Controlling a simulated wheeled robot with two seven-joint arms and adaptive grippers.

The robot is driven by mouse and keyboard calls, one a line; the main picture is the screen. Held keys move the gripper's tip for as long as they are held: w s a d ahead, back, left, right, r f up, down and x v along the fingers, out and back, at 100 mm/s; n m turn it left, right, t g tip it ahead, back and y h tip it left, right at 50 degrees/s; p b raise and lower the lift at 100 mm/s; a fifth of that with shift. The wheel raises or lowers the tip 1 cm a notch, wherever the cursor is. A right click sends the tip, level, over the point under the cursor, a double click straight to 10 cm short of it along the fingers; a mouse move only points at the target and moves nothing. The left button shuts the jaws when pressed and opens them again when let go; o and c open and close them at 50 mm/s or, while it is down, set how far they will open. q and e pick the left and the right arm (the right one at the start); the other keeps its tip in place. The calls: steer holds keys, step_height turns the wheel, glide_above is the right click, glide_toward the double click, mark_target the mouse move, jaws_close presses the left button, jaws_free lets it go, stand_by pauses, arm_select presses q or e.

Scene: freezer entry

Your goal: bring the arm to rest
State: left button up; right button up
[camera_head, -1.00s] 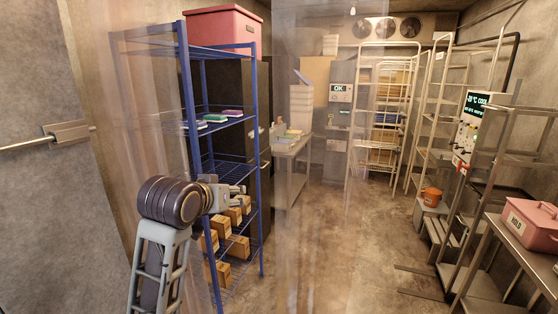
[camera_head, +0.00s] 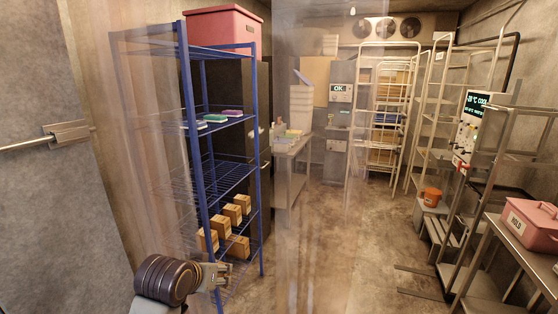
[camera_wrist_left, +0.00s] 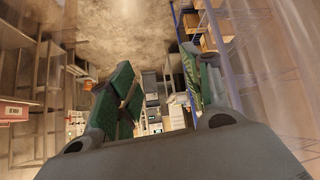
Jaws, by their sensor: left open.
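My left gripper (camera_head: 219,272) is low in the head view, in front of the lower part of the blue shelf rack (camera_head: 206,150). In the left wrist view its two green-padded fingers (camera_wrist_left: 158,92) stand apart with nothing between them. The dark round wrist of my left arm shows at the bottom of the head view. The rest of that arm is below the picture edge. My right gripper is not in view.
The blue rack holds several cardboard boxes (camera_head: 238,247) and a pink bin (camera_head: 222,25) on top. Clear strip curtains hang in front. A pink box (camera_head: 530,225) sits on a metal table at the right. The middle floor (camera_head: 350,240) is clear.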

arm_select(q)
steer(key=s+a+f+m+g+y, duration=0.1)
steer(key=s+a+f+g, duration=0.2)
steer(key=s+f, duration=0.75)
steer(key=s+a+f+g, duration=0.2)
steer(key=s+f, duration=0.7)
steer(key=s, duration=0.2)
step_height(320, 180, down, 34)
steer(key=s+g, duration=0.2)
steer(key=s+a+f, duration=0.2)
steer(key=s+f, duration=0.7)
steer(key=s, duration=0.2)
steer(key=s+a+f, duration=0.2)
steer(key=s+f, duration=0.8)
steer(key=s, duration=0.1)
steer(key=shift+s+a+f+g+y, duration=0.2)
steer(key=shift+s+g+y, duration=0.1)
steer(key=shift+g, duration=0.1)
